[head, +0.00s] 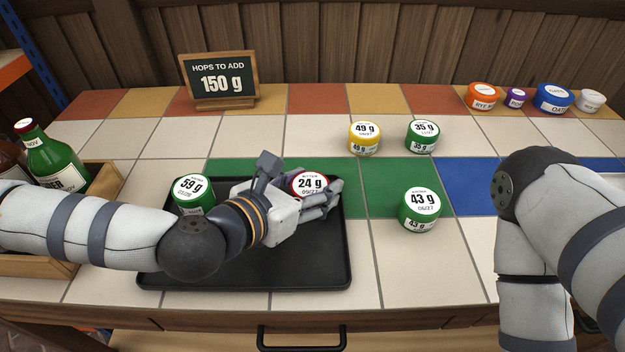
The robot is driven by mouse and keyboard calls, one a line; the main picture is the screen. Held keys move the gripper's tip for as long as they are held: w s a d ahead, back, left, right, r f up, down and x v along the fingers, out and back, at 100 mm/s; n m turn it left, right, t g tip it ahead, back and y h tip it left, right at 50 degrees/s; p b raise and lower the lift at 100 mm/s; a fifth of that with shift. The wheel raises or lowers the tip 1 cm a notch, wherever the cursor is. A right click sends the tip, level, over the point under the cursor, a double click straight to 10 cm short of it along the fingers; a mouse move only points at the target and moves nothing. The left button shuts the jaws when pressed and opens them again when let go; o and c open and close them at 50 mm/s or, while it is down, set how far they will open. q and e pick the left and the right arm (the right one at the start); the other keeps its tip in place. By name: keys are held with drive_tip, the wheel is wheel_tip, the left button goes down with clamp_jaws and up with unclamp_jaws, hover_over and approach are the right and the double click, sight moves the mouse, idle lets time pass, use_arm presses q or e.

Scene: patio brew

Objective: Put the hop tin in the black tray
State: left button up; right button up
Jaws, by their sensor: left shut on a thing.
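My left gripper (314,198) is shut on a red-rimmed hop tin marked 24 g (310,184), over the back right of the black tray (300,276). I cannot tell whether this tin touches the tray. A green tin marked 59 g (193,193) stands in the tray's back left corner, partly behind my left arm. Outside the tray are a green 43 g tin (419,210) to the right, and a yellow 49 g tin (364,138) and a green 35 g tin (422,137) farther back. My right arm shows at the right, but its gripper is out of view.
A sign (219,80) reads "HOPS TO ADD 150 g". A wooden crate (100,190) with bottles stands at the left. Several small lidded tubs, including a blue one (554,97), line the back right. Tiles right of the tray's front are clear.

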use_arm(q)
drive_tip(key=shift+s+r, duration=0.2)
drive_tip(key=shift+s, duration=0.05)
drive_tip(key=shift+w+f, duration=0.1)
drive_tip(key=shift+f, duration=0.05)
drive_tip(key=o, duration=0.7)
drive_tip(key=shift+f, duration=0.15)
drive_tip(key=o, duration=0.4)
